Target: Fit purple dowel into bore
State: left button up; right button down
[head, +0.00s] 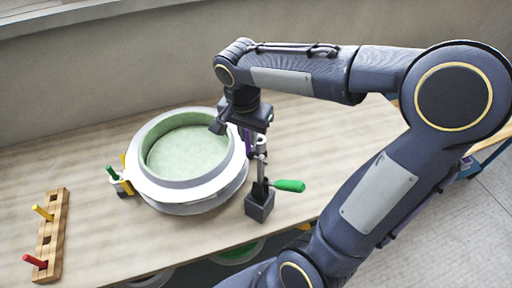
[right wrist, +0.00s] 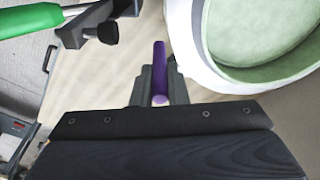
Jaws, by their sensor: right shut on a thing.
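The purple dowel (head: 247,141) is between the fingers of my right gripper (head: 246,129), above the table beside the right side of the round mould. In the right wrist view the dowel (right wrist: 159,70) lies between the two fingers (right wrist: 159,92) and sticks out beyond them. My right gripper is shut on it. A wooden block (head: 46,245) with a row of square-looking recesses stands at the far left, with a yellow dowel (head: 42,212) and a red dowel (head: 35,261) in it. I cannot tell which hole is the bore. My left gripper is not in view.
The round mould (head: 190,196), green inside, stands mid-table. A toggle clamp with a green handle (head: 289,186) on a dark block (head: 259,205) stands close to its right. A small clamp (head: 120,182) touches or nearly touches its left. The table between mould and wooden block is clear.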

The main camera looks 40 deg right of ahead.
jog(key=w+d+f+p, duration=0.1)
jog(key=w+d+f, duration=0.2)
jog(key=f, duration=0.1)
jog(key=w+d+f+p, duration=0.1)
jog(key=w+d+f, duration=0.2)
jog(key=d+f, duration=0.1)
jog(key=w+d+f+p, duration=0.1)
jog(key=w+d+f, duration=0.1)
jog(key=f, duration=0.3)
jog(key=shift+w+d+f+p, duration=0.1)
jog(key=shift+w+d+p, duration=0.25)
jog(key=shift+d, duration=0.5)
jog(key=shift+f, duration=0.2)
jog(key=c, duration=1.4)
grip_release()
jog(key=shift+c, duration=0.2)
